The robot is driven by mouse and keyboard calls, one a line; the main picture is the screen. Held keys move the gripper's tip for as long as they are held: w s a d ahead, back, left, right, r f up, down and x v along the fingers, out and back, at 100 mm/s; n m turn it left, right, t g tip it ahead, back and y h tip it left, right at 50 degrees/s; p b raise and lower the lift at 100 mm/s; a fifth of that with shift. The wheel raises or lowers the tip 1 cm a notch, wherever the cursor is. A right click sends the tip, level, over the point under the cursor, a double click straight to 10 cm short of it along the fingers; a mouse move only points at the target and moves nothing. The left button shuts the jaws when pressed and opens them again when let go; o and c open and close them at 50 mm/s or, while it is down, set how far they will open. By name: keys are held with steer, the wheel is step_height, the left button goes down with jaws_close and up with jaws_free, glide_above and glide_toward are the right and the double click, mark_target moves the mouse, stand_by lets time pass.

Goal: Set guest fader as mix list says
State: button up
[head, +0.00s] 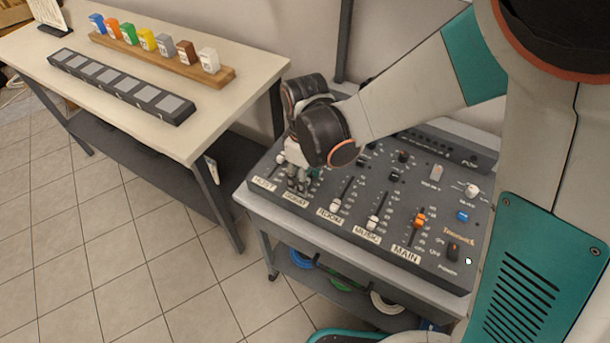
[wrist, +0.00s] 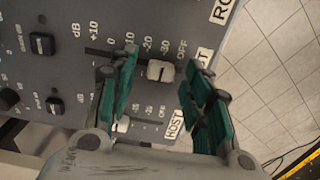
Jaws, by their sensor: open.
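The mixing console (head: 455,262) has a row of faders labelled HOST, GUEST, ROOM, MUSIC and MAIN. My gripper (head: 300,182) points down over the GUEST channel, above its label (head: 296,198), and hides the guest fader in the head view. In the wrist view my gripper (wrist: 163,62) is open. The white guest fader cap (wrist: 160,70) shows between its teal fingers, with a gap to each. The cap stands near the -20 to -30 marks, towards OFF. Contact is not visible. A paper sheet (head: 48,12) stands at the top left; its text is unreadable.
The host fader cap (wrist: 122,123) lies close beside the fingers. The room fader cap (head: 336,204) and music fader cap (head: 373,222) are to the right, then the orange main fader (head: 420,219). A side table (head: 150,140) holds coloured blocks on a wooden rack (head: 165,62).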

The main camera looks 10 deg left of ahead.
step_height(320, 180, up, 7)
steer(key=shift+s+r, duration=0.1)
steer(key=shift+r, duration=0.05)
stand_by(0.6)
